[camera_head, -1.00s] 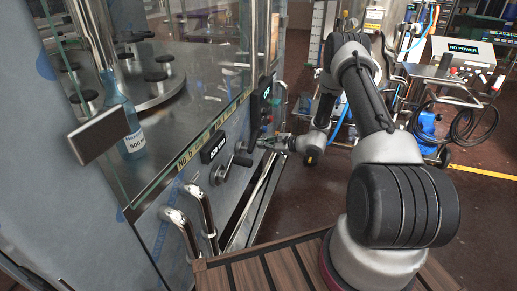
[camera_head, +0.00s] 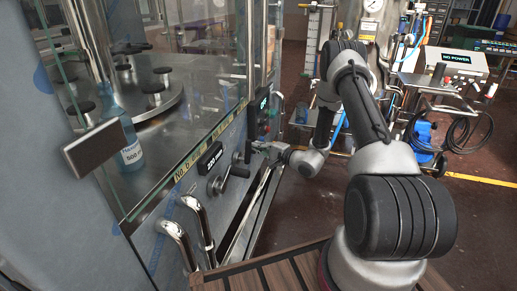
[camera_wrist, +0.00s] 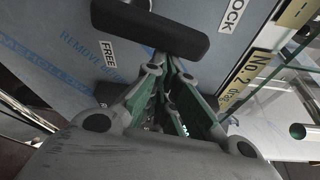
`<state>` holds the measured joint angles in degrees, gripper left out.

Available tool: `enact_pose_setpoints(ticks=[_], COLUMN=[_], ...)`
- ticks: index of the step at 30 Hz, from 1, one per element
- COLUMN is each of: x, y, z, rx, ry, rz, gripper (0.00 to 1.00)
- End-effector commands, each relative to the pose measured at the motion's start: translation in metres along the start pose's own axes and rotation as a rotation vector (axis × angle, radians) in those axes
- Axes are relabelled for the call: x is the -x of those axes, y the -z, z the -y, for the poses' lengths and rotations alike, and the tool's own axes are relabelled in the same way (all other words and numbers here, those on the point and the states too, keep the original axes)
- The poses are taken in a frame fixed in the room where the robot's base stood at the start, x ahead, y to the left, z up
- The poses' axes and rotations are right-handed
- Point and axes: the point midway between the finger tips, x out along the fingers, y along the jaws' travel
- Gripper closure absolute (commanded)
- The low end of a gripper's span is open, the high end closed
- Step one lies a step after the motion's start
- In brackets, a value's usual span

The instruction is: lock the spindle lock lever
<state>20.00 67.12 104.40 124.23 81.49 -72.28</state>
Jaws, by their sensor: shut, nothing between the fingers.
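The spindle lock lever is a black rounded bar (camera_wrist: 150,28) across the top of the wrist view, between a FREE label (camera_wrist: 109,54) and a LOCK label (camera_wrist: 233,16). It lies nearer the FREE label in the picture. My gripper (camera_wrist: 166,66) is shut and empty, with green-lined fingers. Its tips are just below the bar in the picture; I cannot tell whether they touch it.
Bent steel handles (camera_head: 190,230) stick out lower down. Glass panes (camera_head: 160,150) rise above the panel. A cart (camera_head: 450,80) with a NO POWER box stands behind at the right.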

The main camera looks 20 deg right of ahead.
Motion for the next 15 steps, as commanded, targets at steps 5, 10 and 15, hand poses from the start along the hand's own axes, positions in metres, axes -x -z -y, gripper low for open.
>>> enact_pose_setpoints(ticks=[5, 10, 15], x=[0.002, 0.004, 0.004], y=[-0.007, -0.012, -0.014], z=[0.003, 0.005, 0.006], rx=[0.105, 0.109, 0.107], ry=[0.036, 0.037, 0.037], rz=[0.001, 0.002, 0.002], gripper=[1.0, 1.0, 1.0])
